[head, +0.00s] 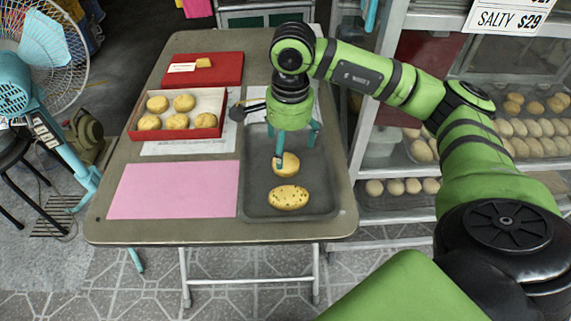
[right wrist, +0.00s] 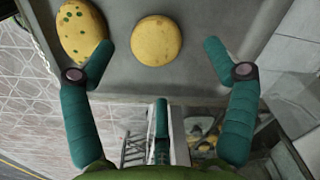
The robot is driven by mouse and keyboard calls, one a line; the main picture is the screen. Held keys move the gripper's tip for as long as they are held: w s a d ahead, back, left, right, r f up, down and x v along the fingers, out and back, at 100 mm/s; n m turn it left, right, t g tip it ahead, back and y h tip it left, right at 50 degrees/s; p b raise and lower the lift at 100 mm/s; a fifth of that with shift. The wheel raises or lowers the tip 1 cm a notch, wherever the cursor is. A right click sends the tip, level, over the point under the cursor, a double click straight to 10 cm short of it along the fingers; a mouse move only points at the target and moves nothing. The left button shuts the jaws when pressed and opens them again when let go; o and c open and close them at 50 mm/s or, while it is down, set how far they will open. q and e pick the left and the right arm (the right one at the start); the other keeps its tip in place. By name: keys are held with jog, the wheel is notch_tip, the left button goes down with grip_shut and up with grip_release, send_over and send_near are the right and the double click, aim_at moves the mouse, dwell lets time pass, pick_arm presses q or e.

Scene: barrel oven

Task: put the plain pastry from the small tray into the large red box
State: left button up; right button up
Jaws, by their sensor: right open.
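The plain pastry (head: 287,164) is round and yellow and lies on the small grey tray (head: 318,196). It also shows in the right wrist view (right wrist: 156,41), just beyond the gap between my fingers. A speckled oval pastry (head: 288,197) lies nearer the tray's front edge, and it shows at the upper left of the right wrist view (right wrist: 80,32). The large red box (head: 133,132) is open at the left on the table and holds several round pastries. My right gripper (head: 296,160) is open and empty, close above the plain pastry. My left gripper is not in view.
A pink sheet (head: 173,190) lies at the table's front left. A red lid (head: 226,68) with a small card lies behind the box. A dark-handled tool (head: 238,112) lies between box and tray. A glass cabinet (head: 400,170) with pastries stands right, a fan (head: 42,45) left.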

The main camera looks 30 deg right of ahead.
aim_at(288, 159)
notch_tip(288, 159, down, 5)
jog(key=shift+d+r, duration=0.1)
jog(key=shift+s, duration=0.1)
jog(key=c, duration=1.2)
jog(key=shift+r, duration=0.1)
jog(key=shift+c, duration=0.2)
